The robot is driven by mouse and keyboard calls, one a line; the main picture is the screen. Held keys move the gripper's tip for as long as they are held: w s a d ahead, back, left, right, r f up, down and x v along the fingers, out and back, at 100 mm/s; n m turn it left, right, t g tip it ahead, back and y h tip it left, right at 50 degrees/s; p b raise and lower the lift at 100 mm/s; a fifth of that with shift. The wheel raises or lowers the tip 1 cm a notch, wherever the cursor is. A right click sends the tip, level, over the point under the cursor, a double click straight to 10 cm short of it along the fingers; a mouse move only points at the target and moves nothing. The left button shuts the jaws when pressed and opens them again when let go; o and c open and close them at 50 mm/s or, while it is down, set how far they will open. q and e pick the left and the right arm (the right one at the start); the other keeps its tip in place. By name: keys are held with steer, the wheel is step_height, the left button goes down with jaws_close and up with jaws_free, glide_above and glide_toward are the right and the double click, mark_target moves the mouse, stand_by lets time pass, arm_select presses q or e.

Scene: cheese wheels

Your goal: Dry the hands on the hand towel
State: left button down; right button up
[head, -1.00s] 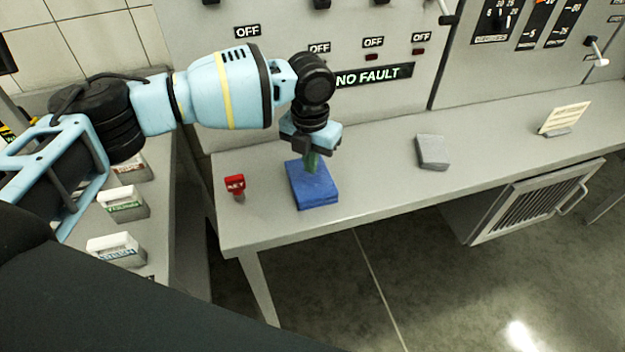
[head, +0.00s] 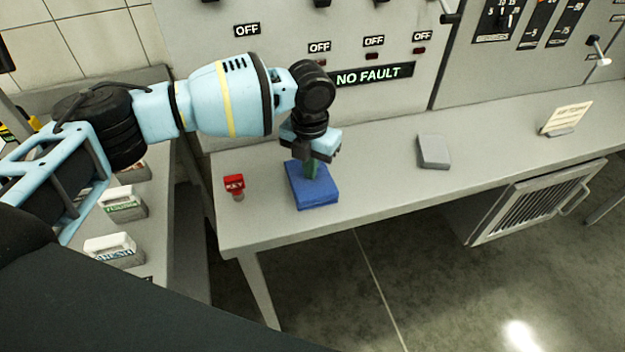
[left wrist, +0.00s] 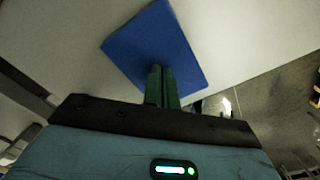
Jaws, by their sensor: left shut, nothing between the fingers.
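The hand towel is a folded blue cloth (head: 316,193) lying flat near the left end of the grey desk. It also shows in the left wrist view (left wrist: 150,42), under the fingers. My left gripper (head: 311,172) points down over the towel. Its green fingers are shut together with nothing between them, and the tips (left wrist: 161,70) overlap the towel in both views. I cannot tell whether they press on it or hover just above. My right gripper is not in view.
A grey block (head: 433,151) and a small sign (head: 566,118) are farther right on the desk (head: 380,185). Labelled boxes (head: 122,203) stand on a side surface at left. A control panel rises behind.

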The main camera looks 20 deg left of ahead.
arm_select(q)
steer(key=shift+w+a, duration=0.2)
steer(key=shift+a, duration=0.65)
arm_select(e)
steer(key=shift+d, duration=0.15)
arm_select(q)
steer(key=shift+s+d, duration=0.15)
steer(key=shift+d, duration=0.7)
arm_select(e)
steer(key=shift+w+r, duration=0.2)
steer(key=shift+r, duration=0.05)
arm_select(q)
steer(key=shift+a, duration=0.85)
steer(key=shift+d+p, duration=0.3)
steer(key=shift+d, duration=0.55)
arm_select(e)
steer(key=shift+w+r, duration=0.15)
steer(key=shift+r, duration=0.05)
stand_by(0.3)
